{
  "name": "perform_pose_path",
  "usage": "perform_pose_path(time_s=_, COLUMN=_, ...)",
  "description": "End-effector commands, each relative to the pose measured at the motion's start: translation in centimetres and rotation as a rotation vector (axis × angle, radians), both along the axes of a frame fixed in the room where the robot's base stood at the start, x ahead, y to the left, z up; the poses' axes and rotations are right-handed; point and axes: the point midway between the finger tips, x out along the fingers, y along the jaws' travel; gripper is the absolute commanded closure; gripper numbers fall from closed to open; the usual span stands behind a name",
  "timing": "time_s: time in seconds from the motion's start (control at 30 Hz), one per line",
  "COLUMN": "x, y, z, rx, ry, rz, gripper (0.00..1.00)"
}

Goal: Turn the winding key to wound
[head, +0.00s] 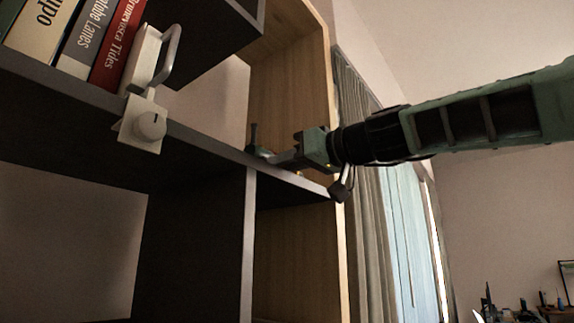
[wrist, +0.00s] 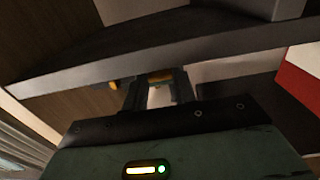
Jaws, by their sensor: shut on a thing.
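My gripper (head: 270,154) is at the front edge of the shelf, near the wooden side panel, reaching in from the right. In the head view the key is not clearly visible behind the gripper.
A white fitting with a round knob (head: 151,125) and a grey handle (head: 168,55) sits on the shelf edge (head: 205,142) to the left. A wooden side panel (head: 290,85) and curtain (head: 365,130) are close to my arm.

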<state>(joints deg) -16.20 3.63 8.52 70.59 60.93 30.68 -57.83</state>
Motion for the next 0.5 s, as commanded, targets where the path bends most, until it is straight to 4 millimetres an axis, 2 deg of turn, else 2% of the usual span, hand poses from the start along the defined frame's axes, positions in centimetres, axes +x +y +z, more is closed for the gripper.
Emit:
perform_pose_path(time_s=0.3, x=0.01, y=-0.03, z=0.02, rx=0.011, ry=0.014, rz=-0.001, gripper=0.96)
perform_pose_path(time_s=0.33, x=0.01, y=-0.03, z=0.02, rx=0.011, ry=0.014, rz=-0.001, gripper=0.67)
perform_pose_path(time_s=0.4, x=0.01, y=-0.03, z=0.02, rx=0.011, ry=0.014, rz=-0.001, gripper=0.51)
perform_pose_path(time_s=0.5, x=0.01, y=-0.03, z=0.01, rx=0.011, ry=0.014, rz=-0.001, gripper=0.51)
